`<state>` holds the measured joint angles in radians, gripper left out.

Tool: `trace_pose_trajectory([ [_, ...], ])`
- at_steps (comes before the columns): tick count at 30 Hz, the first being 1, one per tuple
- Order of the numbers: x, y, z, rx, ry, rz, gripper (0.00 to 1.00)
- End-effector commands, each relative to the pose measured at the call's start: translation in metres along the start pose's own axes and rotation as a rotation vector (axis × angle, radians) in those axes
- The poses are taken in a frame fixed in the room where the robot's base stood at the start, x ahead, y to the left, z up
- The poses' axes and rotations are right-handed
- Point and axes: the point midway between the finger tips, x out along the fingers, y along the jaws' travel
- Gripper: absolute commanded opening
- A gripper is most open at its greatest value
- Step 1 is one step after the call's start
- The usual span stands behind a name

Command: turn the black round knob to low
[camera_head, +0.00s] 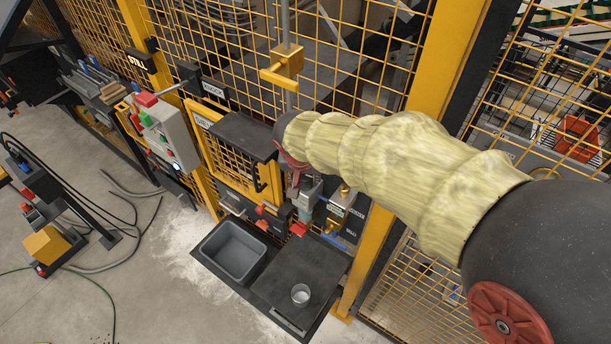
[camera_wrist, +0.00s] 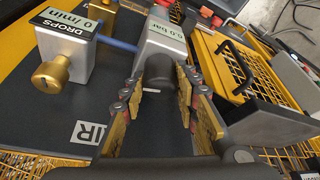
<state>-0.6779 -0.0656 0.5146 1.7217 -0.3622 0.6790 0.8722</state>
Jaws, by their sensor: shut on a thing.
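The black round knob (camera_wrist: 159,72) sits on the front of a grey block (camera_wrist: 163,40) whose label reads about 6.0 bar. My gripper (camera_wrist: 162,82) is shut on the knob, with one finger on each side of it in the wrist view. In the head view my gripper (camera_head: 294,172) is at the panel below my sleeved arm, and the knob cannot be made out. The grey block (camera_head: 308,190) shows partly there. No low mark can be read.
Left of the block in the wrist view is a box marked DROPS 0/min (camera_wrist: 68,45) with a brass knob (camera_wrist: 50,75). A yellow mesh guard (camera_wrist: 235,65) is on the right. Below the panel are a grey bin (camera_head: 233,250) and a metal cup (camera_head: 300,294).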

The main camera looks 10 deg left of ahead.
Motion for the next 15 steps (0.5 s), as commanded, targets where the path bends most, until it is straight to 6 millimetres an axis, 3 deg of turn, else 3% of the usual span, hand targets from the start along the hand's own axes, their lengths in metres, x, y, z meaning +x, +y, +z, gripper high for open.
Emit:
trace_pose_trajectory([
  [15, -0.0010, 0.0012, -0.0012, -0.153, 0.001, -0.064, 0.05],
])
